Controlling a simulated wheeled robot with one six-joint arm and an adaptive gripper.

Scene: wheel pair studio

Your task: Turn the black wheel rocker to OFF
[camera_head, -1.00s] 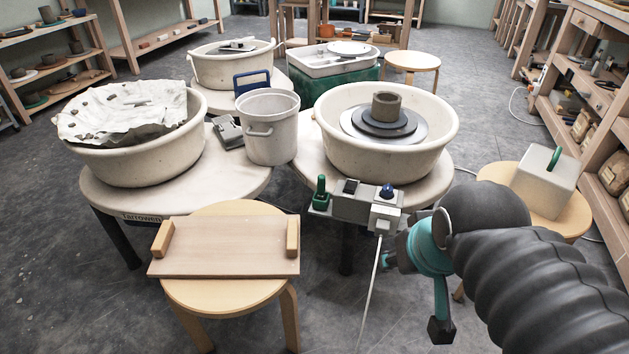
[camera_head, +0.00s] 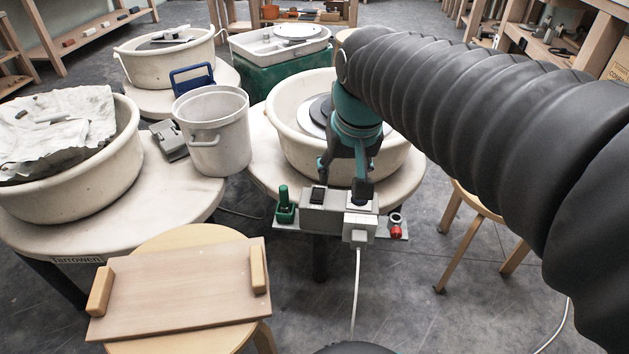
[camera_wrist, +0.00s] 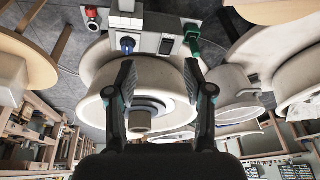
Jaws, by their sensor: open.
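The black rocker (camera_head: 318,194) sits on top of a grey switch box (camera_head: 333,215) at the front edge of the right wheel's table. It also shows in the wrist view (camera_wrist: 167,46), between a blue knob (camera_wrist: 127,45) and a green lever (camera_wrist: 192,33). In the head view, a finger covers the blue knob.
A white cable (camera_head: 355,290) hangs from a plug on the box. The wheel basin (camera_head: 290,130) is close behind my gripper. A white bucket (camera_head: 213,130) stands left. A stool with a board (camera_head: 180,290) is front left.

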